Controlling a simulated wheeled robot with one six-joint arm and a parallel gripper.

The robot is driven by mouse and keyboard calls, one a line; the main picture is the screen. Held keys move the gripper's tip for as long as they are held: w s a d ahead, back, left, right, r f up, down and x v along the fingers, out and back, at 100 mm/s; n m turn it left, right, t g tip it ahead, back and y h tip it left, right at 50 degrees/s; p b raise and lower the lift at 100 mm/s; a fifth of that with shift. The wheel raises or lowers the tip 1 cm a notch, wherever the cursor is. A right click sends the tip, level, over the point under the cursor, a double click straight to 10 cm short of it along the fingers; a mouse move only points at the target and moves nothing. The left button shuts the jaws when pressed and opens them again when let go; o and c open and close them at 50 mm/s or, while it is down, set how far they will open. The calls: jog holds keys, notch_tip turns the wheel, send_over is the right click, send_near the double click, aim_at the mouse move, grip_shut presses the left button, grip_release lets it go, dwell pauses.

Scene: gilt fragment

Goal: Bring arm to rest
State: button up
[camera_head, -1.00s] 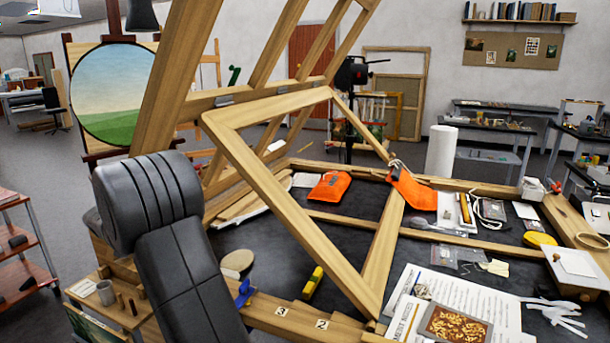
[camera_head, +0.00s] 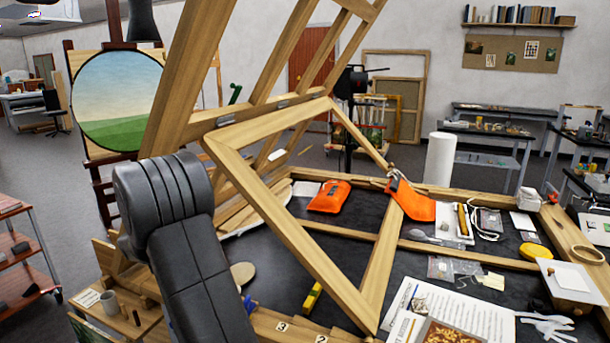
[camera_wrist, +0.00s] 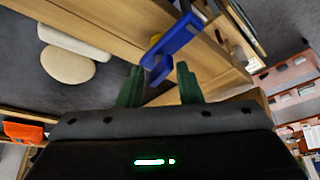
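My arm (camera_head: 185,250) is the black padded limb at the lower left of the head view, reaching down over the left end of the workbench. Its end is out of that view. In the wrist view my gripper (camera_wrist: 159,68) shows two green fingers standing apart, with clear gaps inside them. A blue clamp (camera_wrist: 178,36) sits on a wooden edge just beyond the fingertips, its lower end showing between them. I cannot tell whether they touch. A little of the blue clamp (camera_head: 249,302) also shows beside my arm in the head view.
A tilted wooden frame (camera_head: 290,228) rises over the dark workbench close to my arm. A small wooden stand with a mug (camera_head: 109,301) is at lower left.

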jog(key=shift+w+d+r+n+g+y+p, duration=0.15)
jog(key=shift+n+y+p, duration=0.1)
jog(key=shift+n+p, duration=0.5)
jog(key=shift+s+f+n+g+y+p, duration=0.15)
jog(key=shift+n+y+p, duration=0.1)
jog(key=shift+n+p, duration=0.45)
jog(key=shift+w+n, duration=0.1)
jog(key=shift+n, duration=0.35)
jog(key=shift+d, duration=0.15)
